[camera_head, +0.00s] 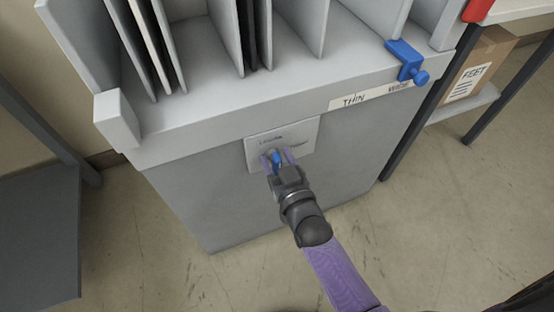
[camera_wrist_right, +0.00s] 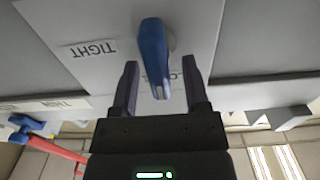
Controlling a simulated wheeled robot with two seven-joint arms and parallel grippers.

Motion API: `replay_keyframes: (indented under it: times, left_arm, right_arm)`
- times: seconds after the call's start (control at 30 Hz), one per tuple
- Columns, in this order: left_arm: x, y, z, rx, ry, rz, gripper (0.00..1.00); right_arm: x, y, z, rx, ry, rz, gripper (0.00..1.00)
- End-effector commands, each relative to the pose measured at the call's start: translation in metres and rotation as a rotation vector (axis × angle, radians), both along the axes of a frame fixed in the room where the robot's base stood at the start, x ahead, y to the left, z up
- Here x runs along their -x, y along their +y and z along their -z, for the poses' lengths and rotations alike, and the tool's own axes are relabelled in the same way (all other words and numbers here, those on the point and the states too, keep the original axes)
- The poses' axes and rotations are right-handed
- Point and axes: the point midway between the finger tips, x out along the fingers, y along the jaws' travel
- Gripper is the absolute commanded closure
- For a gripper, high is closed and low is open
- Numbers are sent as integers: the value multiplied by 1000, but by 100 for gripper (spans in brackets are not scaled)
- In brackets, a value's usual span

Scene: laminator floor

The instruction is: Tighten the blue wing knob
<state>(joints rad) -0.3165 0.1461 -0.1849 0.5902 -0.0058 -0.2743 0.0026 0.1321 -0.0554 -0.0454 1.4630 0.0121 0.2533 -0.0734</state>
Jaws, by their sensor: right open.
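The blue wing knob (camera_head: 277,157) sits on a light plate (camera_head: 309,131) on the front of the grey cabinet. In the right wrist view the knob (camera_wrist_right: 153,50) is a long blue wing on a round grey base, its near end between my fingers. My right gripper (camera_head: 277,158) is open around the knob; in the wrist view the gripper (camera_wrist_right: 160,62) shows gaps on both sides, the wider one at the right. The plate (camera_wrist_right: 80,20) bears the word TIGHT, upside down there, left of the knob. My left gripper is not in view.
The grey cabinet (camera_head: 220,200) holds upright panels in slots on top. A blue clamp with a knob (camera_head: 408,62) sits at its top right edge, near a label reading THIN (camera_head: 354,99). A shelf with a cardboard box (camera_head: 481,65) stands at right. Floor is clear in front.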

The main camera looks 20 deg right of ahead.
Motion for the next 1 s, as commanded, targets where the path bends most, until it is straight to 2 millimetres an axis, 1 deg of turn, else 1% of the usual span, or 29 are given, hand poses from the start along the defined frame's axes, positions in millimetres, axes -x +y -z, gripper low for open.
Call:
replay_keyframes:
  times: [0.03,0.3,0.57,0.77,1.0]
  left_arm:
    - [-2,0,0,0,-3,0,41]
    - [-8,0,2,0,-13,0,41]
    - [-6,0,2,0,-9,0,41]
    - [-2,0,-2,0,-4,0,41]
    - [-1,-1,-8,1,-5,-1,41]
  right_arm:
    - [0,0,0,0,0,0,43]
    - [0,0,0,0,1,0,100]
    - [0,0,1,-2,1,0,100]
    - [0,-1,0,-41,3,-1,100]
    - [0,-3,0,-193,10,-1,100]
